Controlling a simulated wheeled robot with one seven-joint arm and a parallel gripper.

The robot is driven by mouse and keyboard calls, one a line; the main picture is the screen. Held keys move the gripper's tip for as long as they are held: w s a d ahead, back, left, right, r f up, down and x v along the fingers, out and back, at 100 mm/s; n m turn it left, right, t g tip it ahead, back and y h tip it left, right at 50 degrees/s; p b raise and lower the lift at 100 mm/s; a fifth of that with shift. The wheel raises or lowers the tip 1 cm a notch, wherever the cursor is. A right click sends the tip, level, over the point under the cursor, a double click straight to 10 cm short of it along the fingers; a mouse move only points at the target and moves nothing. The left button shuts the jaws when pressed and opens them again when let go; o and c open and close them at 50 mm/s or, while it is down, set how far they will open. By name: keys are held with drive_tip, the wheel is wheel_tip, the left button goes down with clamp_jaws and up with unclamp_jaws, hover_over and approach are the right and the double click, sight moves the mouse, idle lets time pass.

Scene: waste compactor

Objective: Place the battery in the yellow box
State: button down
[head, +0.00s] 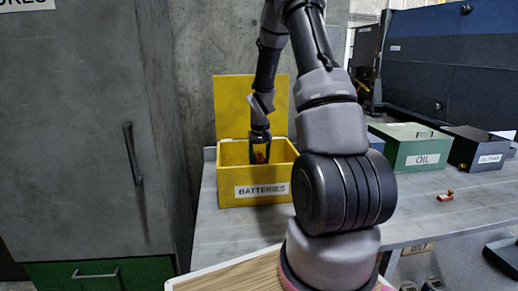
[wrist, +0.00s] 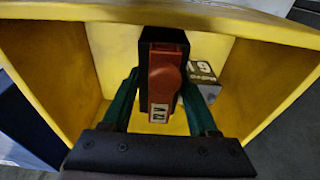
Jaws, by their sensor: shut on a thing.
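The yellow box (head: 228,191), labelled BATTERIES, stands on the grey table with its lid (head: 240,95) upright behind it. My gripper (head: 261,152) reaches down into the box from above. In the wrist view my gripper (wrist: 160,105) has its green fingers on both sides of the battery (wrist: 164,83), which is red-brown with a black end and a small white label. The battery is held within the box walls; whether it touches the floor I cannot tell. In the head view only a bit of its orange-red side (head: 260,157) shows, and the front wall hides the rest.
A second, grey-brown block marked like a 9V battery (wrist: 204,76) lies in the box, right of the held one. A green OIL box (head: 410,152) and a dark box (head: 477,150) stand to the right. A small copper-coloured piece (head: 445,195) lies on the table (head: 430,215).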

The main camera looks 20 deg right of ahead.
drive_tip(key=shift+f, duration=2.65)
drive_tip(key=shift+c, duration=0.8)
unclamp_jaws()
drive_tip(key=shift+f, duration=0.15)
drive_tip(key=r, duration=0.4)
drive_tip(key=s+r, duration=0.1)
drive_tip(key=r, duration=0.7)
drive_tip(key=shift+s+a, duration=0.25)
drive_tip(key=shift+s, duration=0.1)
drive_tip(key=s+a+r+t, duration=0.1)
drive_tip(key=s+a+r, duration=0.2)
drive_tip(key=s+r, duration=0.35)
drive_tip(key=s+a+r+t+y, duration=0.1)
drive_tip(key=s+a+r+t, duration=0.2)
drive_tip(key=r, duration=0.6)
drive_tip(key=s+a+r, duration=0.3)
drive_tip(key=s+r, duration=0.3)
drive_tip(key=r, duration=0.1)
drive_tip(key=s+a+r+m+t+y, duration=0.1)
drive_tip(key=s+a+r, duration=0.2)
drive_tip(key=s, duration=0.6)
drive_tip(key=shift+a, duration=0.35)
